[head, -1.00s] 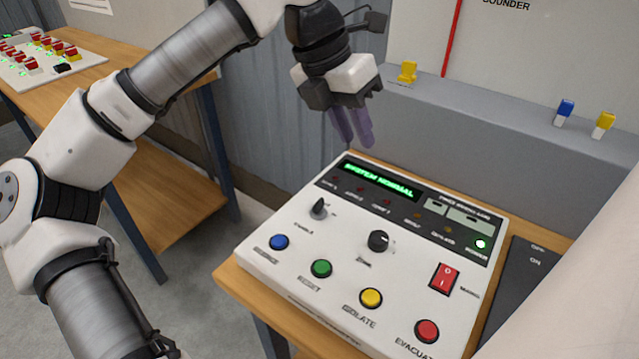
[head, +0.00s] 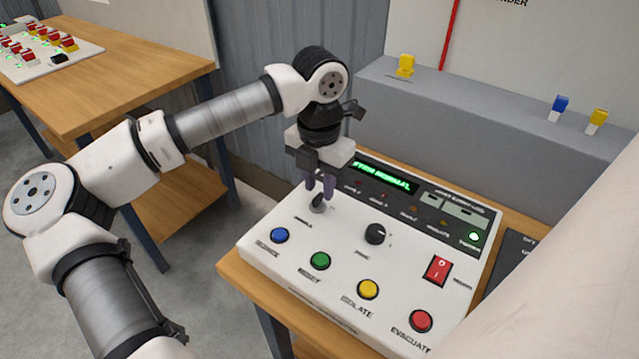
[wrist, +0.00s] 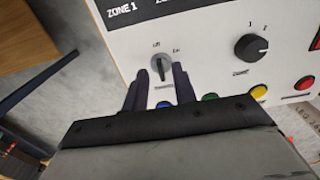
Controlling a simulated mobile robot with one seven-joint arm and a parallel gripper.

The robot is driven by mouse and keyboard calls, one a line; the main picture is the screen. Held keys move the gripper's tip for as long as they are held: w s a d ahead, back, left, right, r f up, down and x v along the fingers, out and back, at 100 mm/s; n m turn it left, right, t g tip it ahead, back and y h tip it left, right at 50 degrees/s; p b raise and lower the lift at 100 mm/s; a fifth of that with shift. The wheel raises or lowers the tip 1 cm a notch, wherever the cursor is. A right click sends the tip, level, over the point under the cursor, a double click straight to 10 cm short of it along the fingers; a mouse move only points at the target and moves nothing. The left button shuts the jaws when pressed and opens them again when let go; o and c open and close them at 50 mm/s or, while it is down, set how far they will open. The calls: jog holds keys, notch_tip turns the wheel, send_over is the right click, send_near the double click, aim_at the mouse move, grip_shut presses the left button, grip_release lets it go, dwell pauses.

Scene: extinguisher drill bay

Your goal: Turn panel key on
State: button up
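The panel key (head: 317,203) is a small dark switch on a round grey base, at the left of the white control panel (head: 300,265). In the wrist view the key (wrist: 160,66) points up and slightly left, between the marks above it, the right one looking like "On". My gripper (head: 319,190) points down over the key. In the wrist view its two purple-grey fingers (wrist: 162,80) are apart, one on each side of the key. I cannot tell whether they touch it. In the head view the fingers partly cover the key.
A black zone knob (head: 376,234), a red rocker switch (head: 437,269) and blue (head: 280,235), green (head: 320,260), yellow (head: 368,289) and red (head: 421,320) buttons are on the panel. A green-lit display (head: 381,177) is behind. A grey ledge (head: 470,105) rises behind the panel.

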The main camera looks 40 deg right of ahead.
jog(key=shift+f, duration=0.85)
jog(key=shift+c, duration=0.2)
grip_shut()
